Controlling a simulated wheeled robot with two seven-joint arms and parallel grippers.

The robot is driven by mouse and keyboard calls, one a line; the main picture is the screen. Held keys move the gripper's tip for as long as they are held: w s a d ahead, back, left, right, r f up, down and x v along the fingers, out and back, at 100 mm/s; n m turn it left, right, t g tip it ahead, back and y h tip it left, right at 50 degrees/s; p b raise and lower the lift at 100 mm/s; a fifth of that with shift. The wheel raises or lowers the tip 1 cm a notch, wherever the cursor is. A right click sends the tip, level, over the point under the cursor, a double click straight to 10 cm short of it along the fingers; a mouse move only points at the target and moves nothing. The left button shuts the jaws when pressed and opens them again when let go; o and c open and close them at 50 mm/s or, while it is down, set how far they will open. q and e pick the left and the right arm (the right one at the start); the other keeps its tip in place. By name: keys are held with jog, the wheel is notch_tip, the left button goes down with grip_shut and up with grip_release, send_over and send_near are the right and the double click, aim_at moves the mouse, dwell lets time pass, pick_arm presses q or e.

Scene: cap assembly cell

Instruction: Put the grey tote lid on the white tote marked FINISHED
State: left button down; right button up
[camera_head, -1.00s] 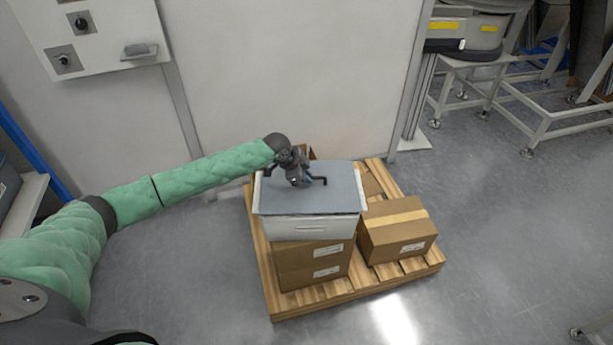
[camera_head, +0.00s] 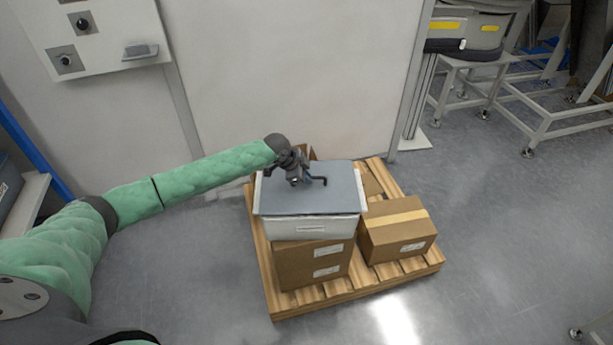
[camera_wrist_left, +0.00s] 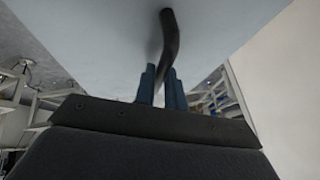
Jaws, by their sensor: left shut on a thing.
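The grey tote lid (camera_head: 330,198) lies over the top of the white tote (camera_head: 312,228) in the head view, covering most of its opening. A strip of the tote's white rim shows along the right side, so the lid looks slightly off to the left. No FINISHED mark is readable. My left gripper (camera_head: 304,183) is at the lid's top and shut on its dark bent handle. In the left wrist view the blue fingers (camera_wrist_left: 165,88) close around the handle (camera_wrist_left: 170,35), with the lid's pale surface (camera_wrist_left: 90,40) filling the background. My right gripper is out of view.
The tote stands on stacked cardboard boxes (camera_head: 300,268) on a wooden pallet (camera_head: 290,302). Another taped box (camera_head: 393,228) stands to the right. A pale wall (camera_head: 295,75) is close behind.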

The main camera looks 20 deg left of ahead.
pick_arm(q)
jog(key=shift+f, duration=0.15)
jog(key=shift+f, duration=0.35)
jog(key=shift+f, duration=0.25)
dwell(0.3)
jog(key=c, duration=1.4)
grip_release()
